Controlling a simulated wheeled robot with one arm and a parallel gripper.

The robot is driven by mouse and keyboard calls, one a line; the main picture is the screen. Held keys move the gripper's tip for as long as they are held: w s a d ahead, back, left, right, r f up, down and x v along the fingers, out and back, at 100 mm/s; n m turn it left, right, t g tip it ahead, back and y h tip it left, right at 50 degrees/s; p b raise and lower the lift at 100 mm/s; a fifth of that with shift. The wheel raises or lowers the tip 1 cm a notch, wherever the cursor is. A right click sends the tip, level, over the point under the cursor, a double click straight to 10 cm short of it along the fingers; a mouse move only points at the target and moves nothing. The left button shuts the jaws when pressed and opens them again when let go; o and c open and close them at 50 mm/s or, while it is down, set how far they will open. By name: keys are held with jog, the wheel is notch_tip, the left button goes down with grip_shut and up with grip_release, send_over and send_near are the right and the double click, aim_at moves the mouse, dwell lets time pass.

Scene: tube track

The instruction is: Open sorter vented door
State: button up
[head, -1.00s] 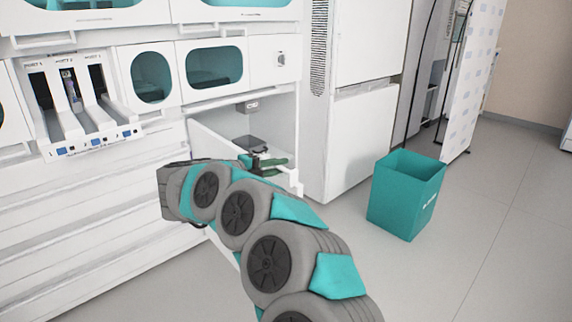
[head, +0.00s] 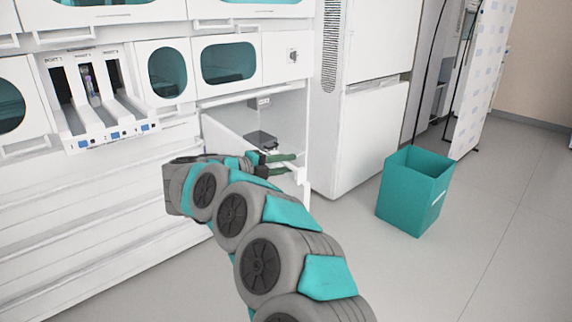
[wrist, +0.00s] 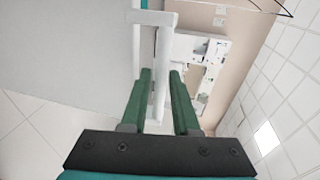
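The sorter (head: 95,215) is the white machine along the left in the head view. Its vented door (head: 222,132) at the lower right of the machine stands open, with a bay showing behind it. My gripper (head: 288,163) is at the door's outer edge, its two green fingers apart. In the wrist view my gripper (wrist: 160,72) straddles a slim white handle bar (wrist: 158,98). The bar lies between the fingers, and I see no firm pinch. The door's large pale panel (wrist: 65,50) fills the left of that view. My arm hides part of the door's lower front.
A teal bin (head: 412,195) stands on the floor at the right. A tall white cabinet (head: 365,130) is beside the open bay. A sample loader with several slots (head: 100,105) juts out at the upper left. The floor (head: 470,260) at the right front is clear.

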jog(key=v, duration=0.7)
jog(key=shift+s+a+b, duration=0.2)
jog(key=shift+a+b, duration=0.1)
jog(key=shift+b, duration=0.1)
jog(key=shift+r, duration=0.1)
